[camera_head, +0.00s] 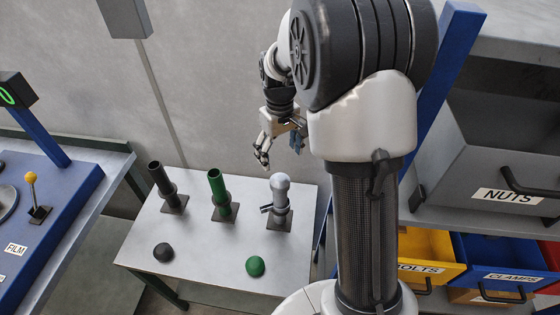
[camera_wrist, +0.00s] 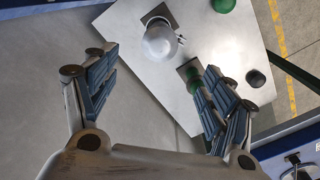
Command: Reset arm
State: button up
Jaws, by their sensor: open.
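My gripper (camera_head: 280,148) is open and empty. It hangs in the air near the back edge of the small light table (camera_head: 190,258). The green tube is mostly hidden behind a finger in the wrist view.
A green dome (camera_head: 255,266) and a black dome (camera_head: 163,252) sit at the table's front. Shelving on the right holds a grey NUTS bin (camera_head: 455,150), a yellow bin (camera_head: 425,246) and a blue bin (camera_head: 500,252).

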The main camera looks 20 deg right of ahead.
jog(key=shift+r, duration=0.2)
dwell(0.4)
jog(key=s+a+r+t+b, duration=0.2)
jog(key=s+a+r+b, duration=0.3)
jog(key=s+r, duration=0.5)
jog(key=s+a+f+t+b, duration=0.1)
jog(key=s+a, duration=0.1)
jog(key=s, duration=0.5)
jog(key=s+a+f+m+t+b, duration=0.1)
jog(key=s+a+f, duration=0.1)
jog(key=s, duration=0.6)
jog(key=shift+a+f+m+t, duration=0.15)
jog(key=shift+a+m+t, duration=0.15)
jog(key=shift+a, duration=0.1)
